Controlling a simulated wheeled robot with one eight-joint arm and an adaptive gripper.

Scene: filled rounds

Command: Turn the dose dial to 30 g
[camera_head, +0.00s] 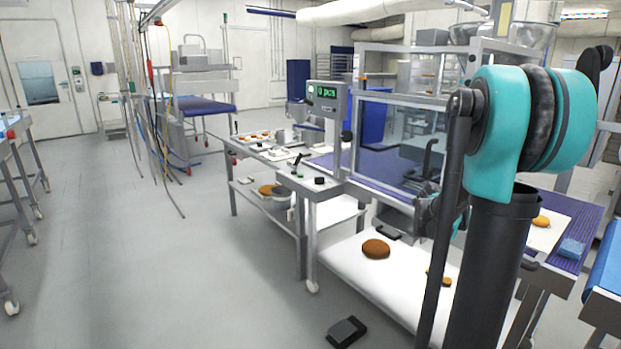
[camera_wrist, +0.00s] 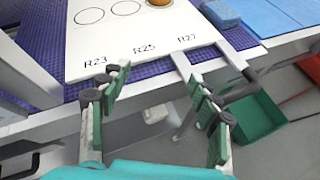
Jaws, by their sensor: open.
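No dial with a readable gram scale shows, so I cannot tell which part is the dose dial. A dark round knob (camera_head: 347,137) sits on the side of the post under the display box (camera_head: 328,97), whose green text reads "0 pcs". Another small black knob (camera_head: 320,180) is on the machine's front ledge, beside a green button (camera_head: 300,175) and a black lever (camera_head: 299,160). My gripper (camera_wrist: 157,101) is open and empty in the wrist view, its green-padded fingers apart over the conveyor's edge, with no dial near it. In the head view my arm stands at right.
A green bin (camera_wrist: 252,120) is below. Clear floor (camera_head: 190,270) lies left of the machine.

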